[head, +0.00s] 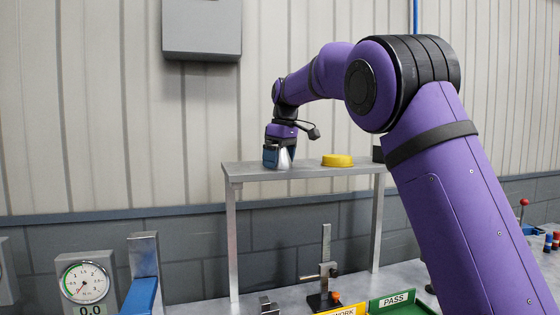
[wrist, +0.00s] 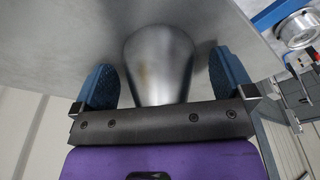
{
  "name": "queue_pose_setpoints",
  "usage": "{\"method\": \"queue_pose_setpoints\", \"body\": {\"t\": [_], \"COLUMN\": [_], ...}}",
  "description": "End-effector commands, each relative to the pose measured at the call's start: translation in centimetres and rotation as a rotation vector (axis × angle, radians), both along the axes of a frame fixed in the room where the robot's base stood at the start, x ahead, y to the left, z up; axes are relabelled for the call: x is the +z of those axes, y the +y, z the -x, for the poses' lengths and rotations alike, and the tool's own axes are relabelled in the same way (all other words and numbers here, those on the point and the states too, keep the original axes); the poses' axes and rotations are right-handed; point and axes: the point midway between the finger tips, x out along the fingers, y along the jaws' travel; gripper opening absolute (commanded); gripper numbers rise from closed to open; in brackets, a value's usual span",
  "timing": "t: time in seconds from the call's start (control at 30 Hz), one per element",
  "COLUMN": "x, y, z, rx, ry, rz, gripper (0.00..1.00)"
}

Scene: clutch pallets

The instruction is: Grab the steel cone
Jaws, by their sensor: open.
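The steel cone (wrist: 158,62) is a smooth grey metal body in the wrist view. It stands on the raised metal shelf, and in the head view (head: 284,157) it shows only partly, at the shelf's left end, behind and between my fingers. My gripper (wrist: 163,80) is open, with one blue finger on each side of the cone. A gap shows between the cone and each finger in the wrist view. In the head view my gripper (head: 279,157) points down at the shelf. The cone's near end is hidden by the gripper body.
The shelf (head: 245,172) also bears a yellow round piece (head: 338,160) right of my gripper and a dark block (head: 378,154). Below stand a height gauge (head: 326,262), a dial gauge (head: 87,282) and a green PASS tray (head: 394,300). The shelf between cone and yellow piece is clear.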

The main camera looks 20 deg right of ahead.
Motion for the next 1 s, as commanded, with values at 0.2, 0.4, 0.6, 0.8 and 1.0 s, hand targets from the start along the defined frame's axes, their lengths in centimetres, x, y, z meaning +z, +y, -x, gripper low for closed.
{"method": "queue_pose_setpoints", "body": {"t": [0.2,0.4,0.6,0.8,1.0], "x": [-0.14,-0.13,-0.10,0.05,0.75], "y": [0.04,0.03,0.05,0.04,0.03], "z": [-0.02,-0.02,-0.02,-0.01,-0.06], "rx": [0.000,0.000,0.001,0.001,0.001], "ry": [-0.001,-0.001,-0.001,-0.004,-0.006], "rz": [-0.001,-0.001,-0.001,-0.001,-0.001], "gripper": [1.00,0.61,0.15,0.14,0.14]}}
